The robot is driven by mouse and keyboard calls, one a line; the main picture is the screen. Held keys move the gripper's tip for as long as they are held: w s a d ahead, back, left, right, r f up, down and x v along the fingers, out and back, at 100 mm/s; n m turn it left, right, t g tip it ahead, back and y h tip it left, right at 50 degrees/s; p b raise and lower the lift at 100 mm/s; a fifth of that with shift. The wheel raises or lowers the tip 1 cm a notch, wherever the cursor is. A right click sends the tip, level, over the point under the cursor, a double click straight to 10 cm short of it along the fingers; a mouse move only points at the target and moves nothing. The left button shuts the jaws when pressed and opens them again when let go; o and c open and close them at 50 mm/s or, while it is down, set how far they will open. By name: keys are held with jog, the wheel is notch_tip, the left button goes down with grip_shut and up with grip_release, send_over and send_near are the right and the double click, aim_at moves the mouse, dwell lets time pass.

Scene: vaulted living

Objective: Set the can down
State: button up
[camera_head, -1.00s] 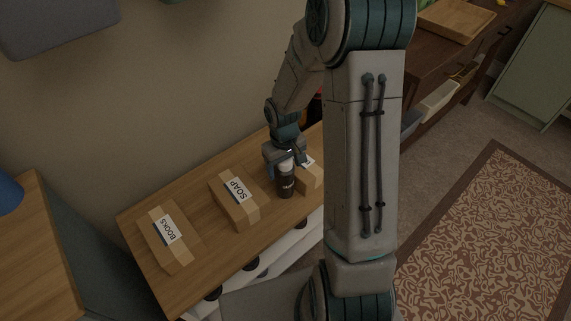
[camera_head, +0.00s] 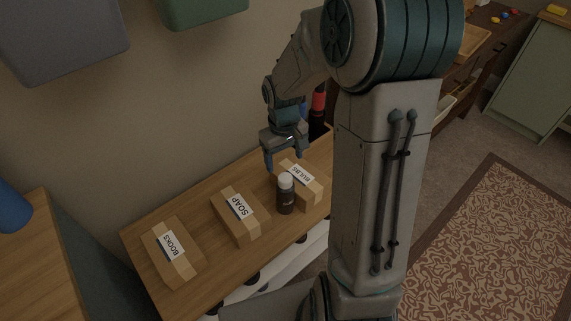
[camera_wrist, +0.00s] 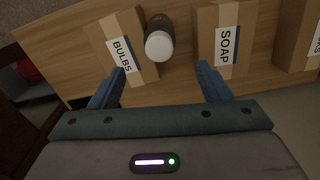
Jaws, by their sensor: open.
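The can (camera_head: 285,196) is dark with a white top and stands upright on the wooden table, between the SOAP box and the BULBS box. It also shows in the wrist view (camera_wrist: 159,40), ahead of the fingers. My gripper (camera_head: 284,160) is open and empty, above and behind the can, apart from it. In the wrist view my gripper's two blue fingers (camera_wrist: 162,78) are spread wide with nothing between them.
On the wooden table (camera_head: 205,211) stand the BOOKS box (camera_head: 173,256), the SOAP box (camera_head: 240,217) and the BULBS box (camera_head: 312,190). Grey (camera_head: 65,40) and green (camera_head: 200,8) bins hang on the wall.

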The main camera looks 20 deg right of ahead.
jog(key=s+a+r+m+t, duration=0.1)
jog(key=s+r, duration=0.4)
jog(key=s, duration=0.3)
jog(key=s+a+r+m, duration=0.1)
jog(key=s+r+m, duration=0.1)
jog(key=s+r, duration=0.3)
jog(key=s, duration=0.3)
jog(key=shift+r+t, duration=0.4)
jog(key=shift+c, duration=0.2)
